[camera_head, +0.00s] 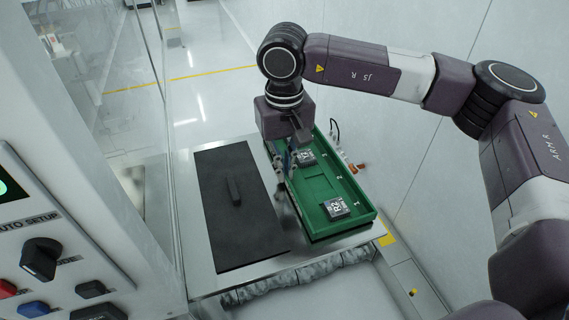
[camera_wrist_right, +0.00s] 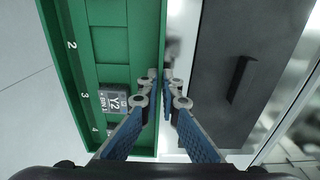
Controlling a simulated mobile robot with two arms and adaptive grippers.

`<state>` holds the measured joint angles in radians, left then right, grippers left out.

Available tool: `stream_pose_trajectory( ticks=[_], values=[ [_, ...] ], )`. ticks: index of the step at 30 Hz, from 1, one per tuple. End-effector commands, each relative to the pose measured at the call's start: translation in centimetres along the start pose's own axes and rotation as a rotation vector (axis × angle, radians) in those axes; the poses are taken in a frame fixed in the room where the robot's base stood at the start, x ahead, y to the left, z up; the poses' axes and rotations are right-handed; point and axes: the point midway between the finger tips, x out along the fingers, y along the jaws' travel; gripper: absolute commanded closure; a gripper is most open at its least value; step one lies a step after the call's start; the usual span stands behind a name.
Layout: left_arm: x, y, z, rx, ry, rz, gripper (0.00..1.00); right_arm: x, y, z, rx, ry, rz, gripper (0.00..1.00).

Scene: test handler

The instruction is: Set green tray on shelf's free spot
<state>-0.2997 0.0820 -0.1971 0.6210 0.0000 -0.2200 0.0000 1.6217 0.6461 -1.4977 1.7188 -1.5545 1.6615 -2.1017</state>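The green tray (camera_head: 300,205) is at the right part of the metal shelf (camera_head: 200,262), beside a black plate. I cannot tell whether it rests fully on the shelf. It holds a chip marked R2 (camera_head: 337,208) near its front and another chip (camera_head: 305,157) farther back. The right wrist view shows the tray (camera_wrist_right: 110,45) with a chip marked Y2 (camera_wrist_right: 113,101). My right gripper (camera_head: 287,160) is at the tray's left long wall. In the right wrist view its fingertips (camera_wrist_right: 160,75) are close together, one on each side of that wall. My left gripper is out of view.
A black plate with a raised handle (camera_head: 234,190) covers the left part of the shelf. A glass panel and a control panel with knobs (camera_head: 42,255) stand at the left. A pale wall and small fittings (camera_head: 352,160) are close to the tray's right side.

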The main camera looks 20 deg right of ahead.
Motion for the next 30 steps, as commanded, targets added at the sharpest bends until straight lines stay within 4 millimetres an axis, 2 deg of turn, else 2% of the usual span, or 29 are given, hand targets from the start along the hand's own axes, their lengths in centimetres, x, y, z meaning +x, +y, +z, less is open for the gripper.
stream_pose_trajectory(
  ticks=[6,9,12,21,26,30],
  values=[
    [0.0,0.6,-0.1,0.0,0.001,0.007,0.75,0.1,0.0,-0.1,0.001,0.003,0.0,1.0],
    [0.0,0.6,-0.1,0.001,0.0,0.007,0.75,0.2,0.0,0.0,0.0,0.001,0.0,0.86],
    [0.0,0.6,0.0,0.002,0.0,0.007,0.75,0.2,0.0,0.0,0.0,0.001,0.0,0.78],
    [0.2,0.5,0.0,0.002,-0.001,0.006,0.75,0.0,0.0,-0.1,0.0,0.002,0.0,0.78],
    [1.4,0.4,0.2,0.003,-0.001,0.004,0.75,-1.6,0.0,-0.1,0.001,0.005,-0.001,0.78],
    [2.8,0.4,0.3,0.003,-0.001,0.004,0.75,-4.6,-0.1,-0.1,0.0,0.008,-0.002,0.78]
  ],
)
